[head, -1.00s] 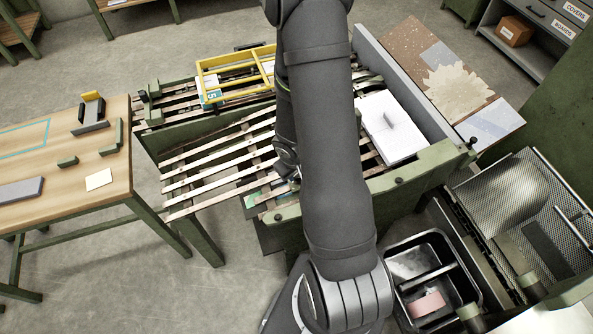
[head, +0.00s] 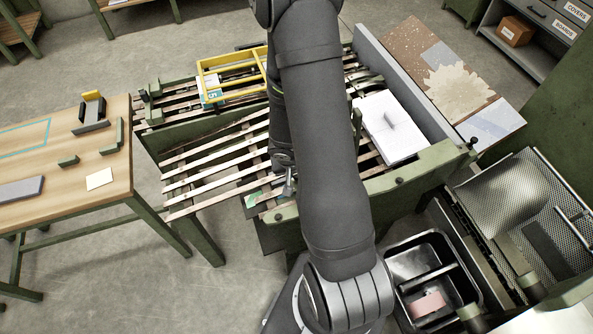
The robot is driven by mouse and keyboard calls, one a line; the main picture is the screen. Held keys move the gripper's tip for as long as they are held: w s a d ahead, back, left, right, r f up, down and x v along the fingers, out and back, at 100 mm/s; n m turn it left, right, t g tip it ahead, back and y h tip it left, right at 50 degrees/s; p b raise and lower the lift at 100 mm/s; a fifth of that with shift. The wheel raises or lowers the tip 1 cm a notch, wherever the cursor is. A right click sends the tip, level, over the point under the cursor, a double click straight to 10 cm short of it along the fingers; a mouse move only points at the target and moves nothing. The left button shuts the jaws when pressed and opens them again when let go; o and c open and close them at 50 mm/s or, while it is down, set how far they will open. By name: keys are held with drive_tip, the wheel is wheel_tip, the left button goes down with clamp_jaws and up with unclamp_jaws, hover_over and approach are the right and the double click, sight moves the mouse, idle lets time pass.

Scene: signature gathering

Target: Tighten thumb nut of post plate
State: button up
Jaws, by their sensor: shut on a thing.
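My gripper (head: 287,187) shows only in part, left of my forearm and low over the front part of the slatted bench (head: 215,160). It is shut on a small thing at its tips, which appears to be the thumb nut. The nut itself is too small and too covered to make out. I cannot tell the post plate apart for certain. A green piece (head: 257,198) lies beneath the slats just left of the gripper.
My arm hides the middle of the bench. A yellow frame (head: 232,64) lies at the back, and a white stack (head: 392,128) lies to the right. A wooden table (head: 65,160) stands left, and a black tub (head: 418,265) with a pink block (head: 427,304) stands front right.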

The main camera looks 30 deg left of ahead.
idle(0.3)
drive_tip(key=o, duration=1)
drive_tip(key=shift+c, duration=0.2)
drive_tip(key=v, duration=1.7)
drive_tip(key=shift+r, duration=0.2)
drive_tip(key=shift+f, duration=0.1)
drive_tip(key=shift+x, duration=7.75)
drive_tip(key=shift+x, duration=0.9)
drive_tip(key=shift+n, duration=2.1)
